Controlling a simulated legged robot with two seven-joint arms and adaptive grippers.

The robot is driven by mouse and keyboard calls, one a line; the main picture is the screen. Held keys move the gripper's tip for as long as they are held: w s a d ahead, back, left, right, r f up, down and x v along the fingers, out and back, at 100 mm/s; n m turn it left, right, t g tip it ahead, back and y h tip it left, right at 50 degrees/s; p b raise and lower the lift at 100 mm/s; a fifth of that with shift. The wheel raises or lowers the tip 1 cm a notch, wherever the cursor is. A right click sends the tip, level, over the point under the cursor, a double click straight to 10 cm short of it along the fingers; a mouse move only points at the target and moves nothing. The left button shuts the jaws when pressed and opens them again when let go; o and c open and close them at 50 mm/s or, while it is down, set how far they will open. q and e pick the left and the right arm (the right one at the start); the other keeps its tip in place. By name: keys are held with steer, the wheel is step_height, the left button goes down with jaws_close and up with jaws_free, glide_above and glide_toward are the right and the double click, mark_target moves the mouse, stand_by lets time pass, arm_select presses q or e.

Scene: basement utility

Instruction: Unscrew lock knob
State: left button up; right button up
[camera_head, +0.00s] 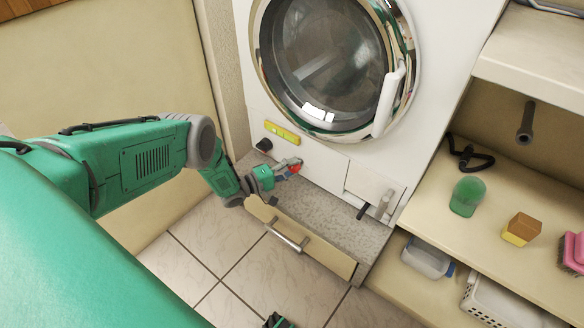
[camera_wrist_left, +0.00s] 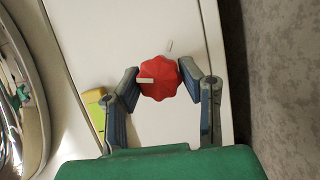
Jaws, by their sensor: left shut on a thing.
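The red lobed lock knob (camera_head: 294,170) sits low on the front of the white washing machine (camera_head: 312,163). In the left wrist view the knob (camera_wrist_left: 158,84) has a pale bar on its face, pointing left. My left gripper (camera_head: 291,164) is shut on the knob, with its two fingertips against opposite sides, as the left wrist view (camera_wrist_left: 160,74) shows. A small pale piece shows just above the knob there. A small dark green and black part at the bottom edge of the head view, likely my right gripper (camera_head: 277,321), is mostly cut off.
Below the machine is a speckled stone ledge (camera_head: 345,225) and a beige drawer front (camera_head: 325,260) with a metal handle. A yellow spirit level or label (camera_head: 282,132) and a black knob (camera_head: 264,145) are left. Shelves at right hold a green object (camera_head: 467,196) and a sponge (camera_head: 521,229).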

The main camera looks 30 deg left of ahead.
arm_select(q)
steer(key=shift+s+d+f, duration=0.15)
steer(key=shift+s+f, duration=0.15)
steer(key=shift+f, duration=0.1)
steer(key=o, duration=1.1)
steer(key=shift+o, duration=0.2)
steer(key=shift+w+r, duration=0.15)
steer(key=v, duration=1.2)
